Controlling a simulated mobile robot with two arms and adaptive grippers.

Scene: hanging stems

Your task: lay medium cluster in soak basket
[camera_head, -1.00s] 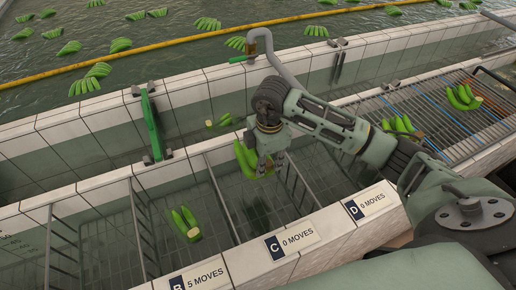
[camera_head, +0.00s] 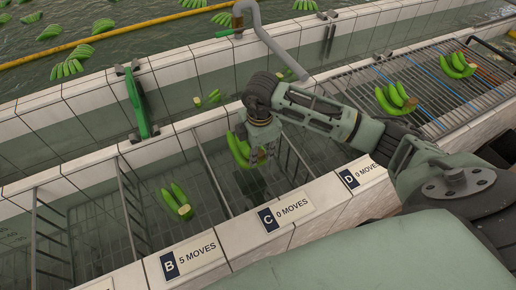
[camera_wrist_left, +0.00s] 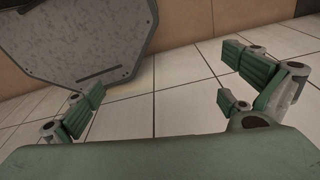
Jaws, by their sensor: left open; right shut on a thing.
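My right gripper (camera_head: 262,152) is shut on a green banana cluster (camera_head: 238,150) and holds it over basket C, the wire-divided basket (camera_head: 209,184) behind the label "C 0 MOVES". The gripper hides part of the cluster. A small cluster (camera_head: 178,202) lies in the basket behind label B. Two more clusters, one nearer (camera_head: 396,98) and one farther (camera_head: 458,65), lie on the wire rack at the right. My left gripper (camera_wrist_left: 160,110) is open and empty in the left wrist view, over a tiled floor.
White-tiled walls (camera_head: 75,178) edge the water basins. Labels B (camera_head: 190,255), C (camera_head: 285,213) and D (camera_head: 360,172) sit on the front ledge. A green upright bracket (camera_head: 137,103) and a grey bent pipe (camera_head: 270,40) stand at the back wall. Loose clusters float beyond.

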